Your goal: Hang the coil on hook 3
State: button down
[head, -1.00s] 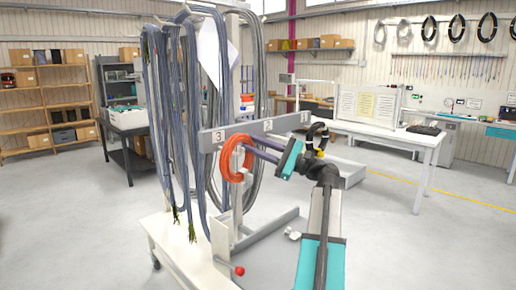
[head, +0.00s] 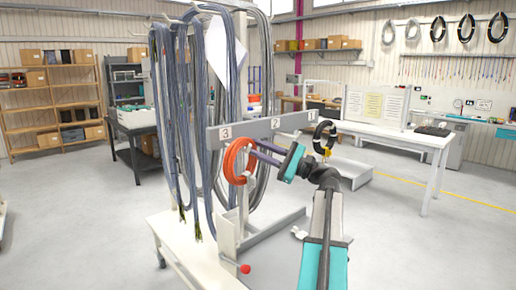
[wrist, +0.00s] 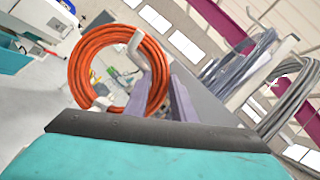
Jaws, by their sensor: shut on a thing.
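The orange coil (head: 231,160) is at the left end of the grey rail, just below the label 3 (head: 225,132). My gripper (head: 258,153) reaches in from the right, its purple fingers shut on the coil's near side. In the wrist view the coil (wrist: 82,68) stands as a ring beyond the fingers (wrist: 180,100). Part of the coil's right side is hidden by the fingers.
A black coil (head: 317,137) with a yellow tag hangs near label 1 at the rail's right end. Long grey cable bundles (head: 160,110) hang close behind and left of the orange coil. A white wheeled base (head: 190,247) stands below. Floor to the right is open.

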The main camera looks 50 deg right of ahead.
dwell(0.3)
jog(key=c, duration=0.8)
grip_release()
jog(key=shift+o, duration=0.2)
jog(key=shift+s, duration=0.1)
jog(key=s+p, duration=0.2)
jog(key=s, duration=0.8)
jog(key=shift+s+a, duration=0.4)
dwell(0.7)
dwell(0.6)
